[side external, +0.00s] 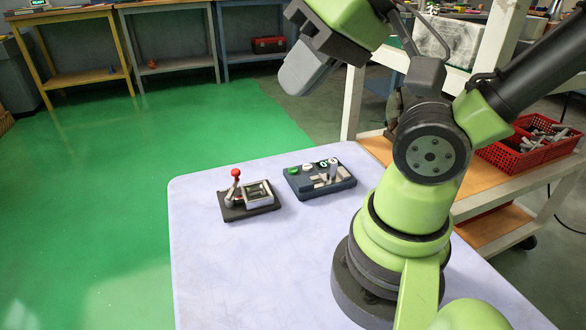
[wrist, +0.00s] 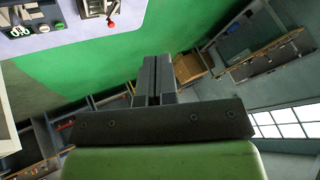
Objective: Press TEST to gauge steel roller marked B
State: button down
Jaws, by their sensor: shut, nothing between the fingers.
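In the wrist view the box (wrist: 22,22) is cut off at the top left. My gripper (side external: 292,88) is shut and empty, high above and behind the box, tilted down to the left. Its closed fingers show in the wrist view (wrist: 153,72).
A dark fixture (side external: 250,203) with a red-knobbed lever (side external: 235,174) and a silver frame stands left of the gauge. The tabletop (side external: 230,275) is clear in front. A shelf cart with a red basket (side external: 525,145) stands at right. Workbenches line the back.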

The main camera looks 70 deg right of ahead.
jog(key=w+f+m+g+y, duration=0.1)
jog(key=w+f+m+y, duration=0.1)
jog(key=w+m, duration=0.6)
jog(key=m+t+h, duration=0.3)
jog(key=m+h, duration=0.2)
jog(key=m, duration=3)
send_over(295, 168)
notch_tip(295, 168, down, 16)
jog(key=r, duration=0.1)
jog(key=shift+f+h, duration=0.25)
jog(key=shift+h, duration=0.05)
jog(key=shift+f, duration=4.4)
jog(key=shift+a+f, duration=0.1)
jog(key=shift+f, duration=0.05)
